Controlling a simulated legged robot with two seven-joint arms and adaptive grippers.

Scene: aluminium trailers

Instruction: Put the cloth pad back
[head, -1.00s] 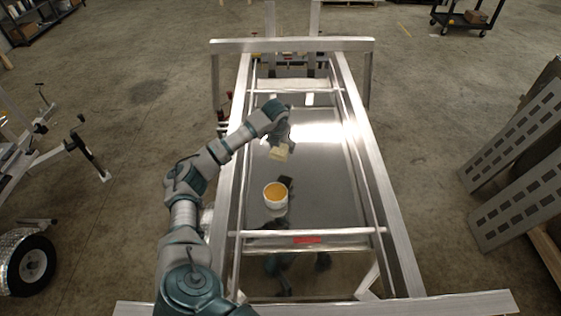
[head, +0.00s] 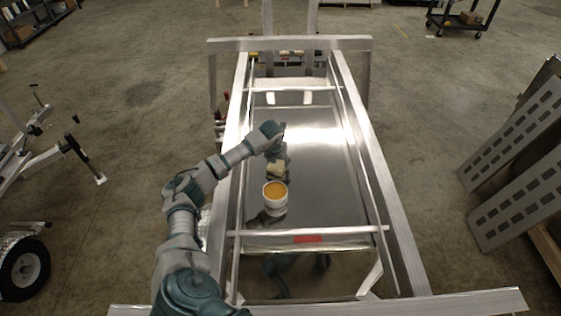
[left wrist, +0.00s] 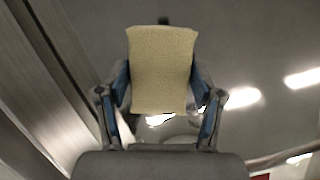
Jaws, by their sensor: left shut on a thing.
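The cloth pad (head: 276,171) is pale yellow and roughly square. It also shows large in the left wrist view (left wrist: 161,70), between the two fingers. My left gripper (head: 278,160) is shut on the pad, above the shiny metal trailer bed, just beyond the white bowl (head: 275,201). The bowl holds something orange. In the left wrist view my left gripper (left wrist: 163,95) has one finger at each side of the pad. The pad hides part of the bed and a pale round shape behind it. My right gripper is not in view.
The trailer bed (head: 325,190) is bare to the right of the bowl. Aluminium side rails (head: 375,170) and a near crossbar (head: 330,231) frame it. Grey slotted ramps (head: 520,205) lean at the right. Another trailer's wheel (head: 22,268) stands at the left.

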